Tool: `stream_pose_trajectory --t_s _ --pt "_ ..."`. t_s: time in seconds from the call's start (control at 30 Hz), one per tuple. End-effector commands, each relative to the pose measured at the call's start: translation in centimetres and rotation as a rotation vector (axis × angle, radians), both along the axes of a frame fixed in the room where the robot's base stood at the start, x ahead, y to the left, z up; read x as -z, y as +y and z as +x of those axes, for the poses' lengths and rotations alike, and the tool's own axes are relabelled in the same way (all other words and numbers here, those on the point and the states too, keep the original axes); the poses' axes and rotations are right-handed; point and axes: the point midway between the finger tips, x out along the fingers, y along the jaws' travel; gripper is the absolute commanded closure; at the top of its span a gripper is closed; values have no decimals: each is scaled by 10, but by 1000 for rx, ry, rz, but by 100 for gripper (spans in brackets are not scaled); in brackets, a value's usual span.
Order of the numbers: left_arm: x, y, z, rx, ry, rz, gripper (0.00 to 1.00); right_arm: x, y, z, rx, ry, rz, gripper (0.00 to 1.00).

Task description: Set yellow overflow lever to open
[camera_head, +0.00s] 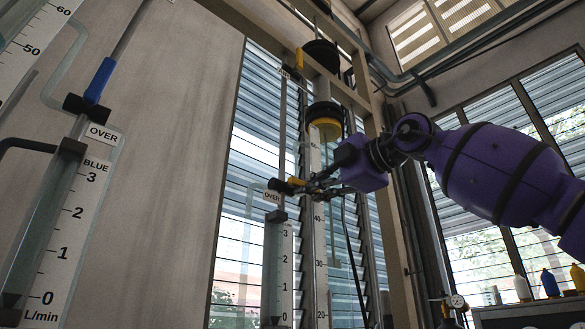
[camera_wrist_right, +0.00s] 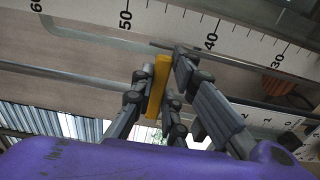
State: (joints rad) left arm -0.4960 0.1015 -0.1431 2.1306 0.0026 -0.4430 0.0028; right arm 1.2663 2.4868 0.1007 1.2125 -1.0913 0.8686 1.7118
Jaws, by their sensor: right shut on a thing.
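The yellow overflow lever (camera_head: 296,181) sits beside a black valve body (camera_head: 280,187), just above a small OVER label (camera_head: 271,197) on a flow gauge. It lies nearly level, pointing right across the upright pipe. My right gripper (camera_head: 308,187) reaches in from the right and is shut on the lever. In the right wrist view the yellow lever (camera_wrist_right: 158,88) stands between the fingers (camera_wrist_right: 160,92). The exact contact is partly hidden by the fingers. My left gripper is not in view.
A tall scale (camera_head: 321,255) stands right behind the gripper, close to the fingers. A second gauge (camera_head: 70,235) with a blue lever (camera_head: 100,80) stands in the left foreground. Bottles (camera_head: 550,284) sit at the lower right. The bare wall between the gauges is clear.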

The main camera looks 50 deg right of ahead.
Motion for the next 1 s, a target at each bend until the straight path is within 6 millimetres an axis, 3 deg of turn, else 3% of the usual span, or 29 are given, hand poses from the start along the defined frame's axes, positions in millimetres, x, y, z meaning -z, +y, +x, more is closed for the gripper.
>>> stream_pose_trajectory --t_s 0.07,0.1,0.23,0.57,1.0 --pt "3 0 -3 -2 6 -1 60 1 0 0 -2 0 4 100" --pt "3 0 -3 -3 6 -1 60 0 0 0 -2 0 4 83" --pt "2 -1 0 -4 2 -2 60 0 0 0 -1 -1 3 66" --pt "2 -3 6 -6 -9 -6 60 0 0 -2 -1 -2 2 65" --pt "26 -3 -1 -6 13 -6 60 1 4 -51 0 -3 1 65"
